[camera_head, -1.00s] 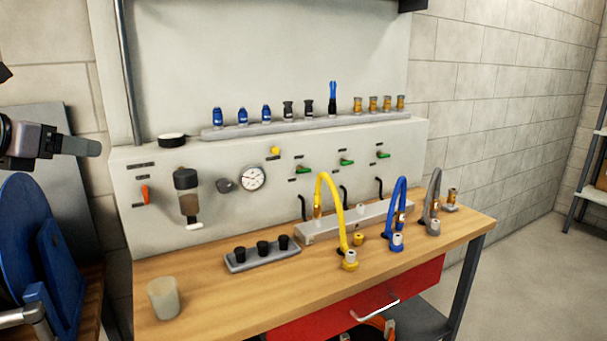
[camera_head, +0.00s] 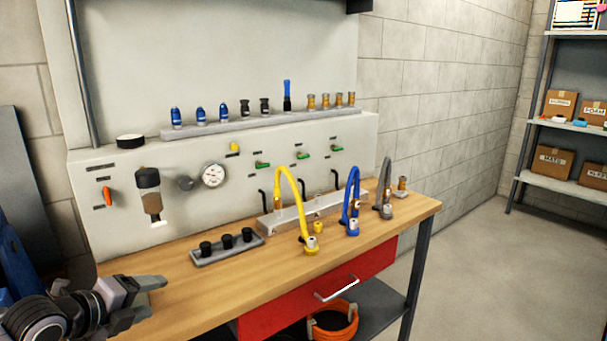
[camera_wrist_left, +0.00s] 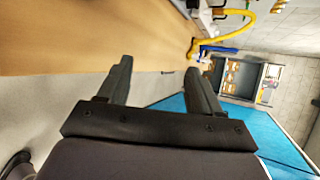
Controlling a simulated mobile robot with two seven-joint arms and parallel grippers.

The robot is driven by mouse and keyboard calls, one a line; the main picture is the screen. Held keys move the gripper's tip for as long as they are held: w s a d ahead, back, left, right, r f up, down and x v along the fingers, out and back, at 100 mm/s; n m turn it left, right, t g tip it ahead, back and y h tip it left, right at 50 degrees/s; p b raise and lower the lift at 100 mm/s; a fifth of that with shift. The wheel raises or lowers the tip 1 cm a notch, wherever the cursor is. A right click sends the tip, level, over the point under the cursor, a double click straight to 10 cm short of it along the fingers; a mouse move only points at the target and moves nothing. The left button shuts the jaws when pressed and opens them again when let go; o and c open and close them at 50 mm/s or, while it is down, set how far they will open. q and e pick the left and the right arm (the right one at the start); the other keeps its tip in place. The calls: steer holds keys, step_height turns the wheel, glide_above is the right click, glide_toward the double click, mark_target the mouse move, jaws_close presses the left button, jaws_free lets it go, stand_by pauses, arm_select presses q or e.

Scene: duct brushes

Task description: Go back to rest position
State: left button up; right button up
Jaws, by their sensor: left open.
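My left gripper (camera_head: 146,300) is at the lower left of the head view, at the left end of the wooden workbench (camera_head: 228,286). In the left wrist view its two dark fingers (camera_wrist_left: 158,85) stand apart with nothing between them. The bench top and the yellow hose (camera_wrist_left: 215,22) show beyond the fingers in that view. My right gripper is not in view. The pale cup seen earlier on the bench's left end does not show now.
Yellow (camera_head: 290,205), blue (camera_head: 352,200) and grey (camera_head: 385,185) hoses stand on the bench. A grey tray with black pieces (camera_head: 227,248) lies left of them. The red drawer (camera_head: 290,305) is below. A shelf with boxes (camera_head: 567,180) stands right; the floor before it is clear.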

arm_select(q)
steer(key=s+d+f+n, duration=0.6)
steer(key=f+n, duration=0.1)
steer(key=f, duration=0.4)
steer(key=s+d+f+n+y, duration=0.1)
steer(key=s+d+f+n, duration=0.2)
steer(key=s+f+n, duration=0.3)
steer(key=s+d+f+n+g, duration=0.1)
steer(key=s+d+f+n, duration=0.2)
steer(key=s+f+n, duration=0.3)
steer(key=s+n, duration=0.4)
steer(key=s, duration=0.3)
steer(key=shift+f+y, duration=0.35)
steer(key=shift+y, duration=0.05)
